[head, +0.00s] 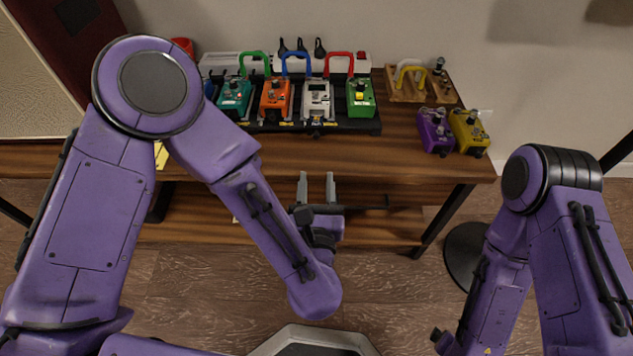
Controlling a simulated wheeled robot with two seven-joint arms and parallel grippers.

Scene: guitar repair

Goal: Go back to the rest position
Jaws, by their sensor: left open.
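My left gripper (316,188) is in the head view near the middle, in front of the wooden table's front edge. Its two grey fingers point away from me and stand apart, with nothing between them. My left arm is purple and bends down from the upper left to this gripper. My right arm is folded at the right side of the view, and its fingers do not show.
The wooden table (390,158) holds a black pedalboard (340,127) with several coloured pedals. A purple pedal (435,132) and a yellow pedal (469,132) stand to its right. A wooden block (404,96) stands behind them. A lower shelf (380,226) runs under the tabletop.

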